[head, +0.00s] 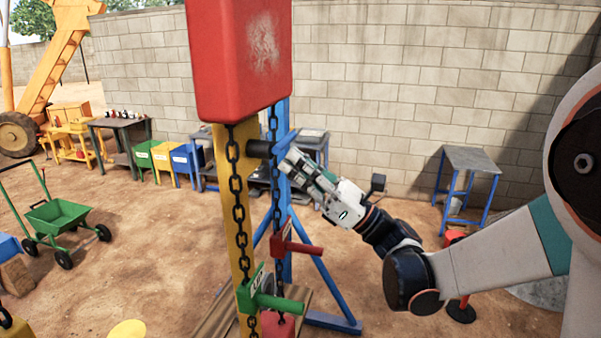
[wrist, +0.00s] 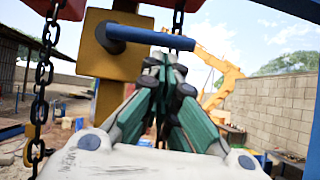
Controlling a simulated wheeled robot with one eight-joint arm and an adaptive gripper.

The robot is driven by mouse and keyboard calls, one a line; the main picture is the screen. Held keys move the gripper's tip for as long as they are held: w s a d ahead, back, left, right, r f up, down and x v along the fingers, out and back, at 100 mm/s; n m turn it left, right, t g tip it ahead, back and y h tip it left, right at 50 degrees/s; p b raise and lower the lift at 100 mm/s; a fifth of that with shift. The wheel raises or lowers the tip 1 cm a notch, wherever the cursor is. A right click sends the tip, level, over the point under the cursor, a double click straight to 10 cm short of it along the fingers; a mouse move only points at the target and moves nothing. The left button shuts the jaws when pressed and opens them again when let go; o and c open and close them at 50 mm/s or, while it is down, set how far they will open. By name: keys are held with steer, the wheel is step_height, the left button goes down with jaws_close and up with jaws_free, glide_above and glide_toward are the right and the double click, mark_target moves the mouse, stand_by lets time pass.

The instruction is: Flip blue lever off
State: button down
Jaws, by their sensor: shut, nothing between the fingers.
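The blue lever (wrist: 150,37) juts out sideways to the right from a dark hub on a yellow block (wrist: 105,60) in the wrist view. It looks close to horizontal there. In the head view the lever (head: 287,139) shows beside the dark hub (head: 259,149), just below the red block. My gripper (head: 291,156) is shut and empty, its fingertips close to the lever. In the wrist view the fingertips of my gripper (wrist: 166,58) sit just under the lever's outer half. I cannot tell whether they touch it.
A big red block (head: 238,55) hangs above the yellow post (head: 238,210) and blue post. Chains (head: 234,190) hang beside them. A red lever (head: 300,247) and a green lever (head: 280,303) stick out lower down. A blue-legged table (head: 470,160) stands by the wall.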

stand_by(0.3)
steer(key=shift+w+a+r+n+g, duration=0.1)
steer(key=shift+w+r+n+g, duration=0.25)
steer(key=shift+r+n+g, duration=0.4)
steer(key=shift+f, duration=0.1)
